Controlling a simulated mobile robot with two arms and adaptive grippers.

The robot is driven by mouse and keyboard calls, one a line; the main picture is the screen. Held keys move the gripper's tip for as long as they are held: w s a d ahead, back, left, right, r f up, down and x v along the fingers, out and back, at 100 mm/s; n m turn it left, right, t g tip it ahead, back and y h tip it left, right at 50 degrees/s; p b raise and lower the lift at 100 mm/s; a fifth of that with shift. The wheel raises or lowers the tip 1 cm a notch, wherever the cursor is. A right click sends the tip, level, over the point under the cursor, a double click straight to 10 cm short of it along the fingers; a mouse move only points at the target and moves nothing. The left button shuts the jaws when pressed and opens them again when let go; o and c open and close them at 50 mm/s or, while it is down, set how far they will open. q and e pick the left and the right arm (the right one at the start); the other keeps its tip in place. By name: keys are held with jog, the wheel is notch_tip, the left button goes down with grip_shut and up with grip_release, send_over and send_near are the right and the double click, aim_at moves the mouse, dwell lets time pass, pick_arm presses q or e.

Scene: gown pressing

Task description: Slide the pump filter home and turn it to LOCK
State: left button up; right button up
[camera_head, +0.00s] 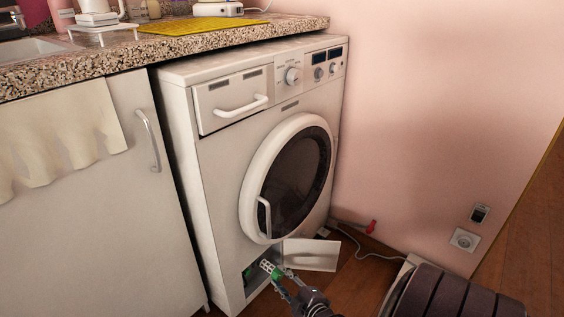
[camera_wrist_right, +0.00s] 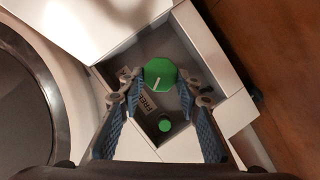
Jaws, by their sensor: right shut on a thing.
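The pump filter (camera_head: 266,266) has a white lattice body and a green knob (camera_wrist_right: 160,72) with a white line on it. My right gripper (camera_head: 280,277) is shut on the filter, with a fingertip on each side of the knob in the right wrist view (camera_wrist_right: 161,80). The lattice end points at the open service hatch (camera_head: 250,285) low on the washing machine (camera_head: 215,190). I cannot tell whether it is inside the port. Inside the hatch are a small green round part (camera_wrist_right: 165,125) and a label (camera_wrist_right: 148,104) that seems to read FREE. My left gripper is not in view.
The hatch flap (camera_head: 312,255) stands open to the right of the opening. The round door (camera_head: 290,180) is above it. A cabinet (camera_head: 100,210) is at left. A cable (camera_head: 375,255) and a dark ribbed object (camera_head: 455,297) lie at right, with bare floor between.

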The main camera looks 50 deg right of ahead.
jog(key=shift+w, duration=1.4)
dwell(0.5)
jog(key=shift+w, duration=0.15)
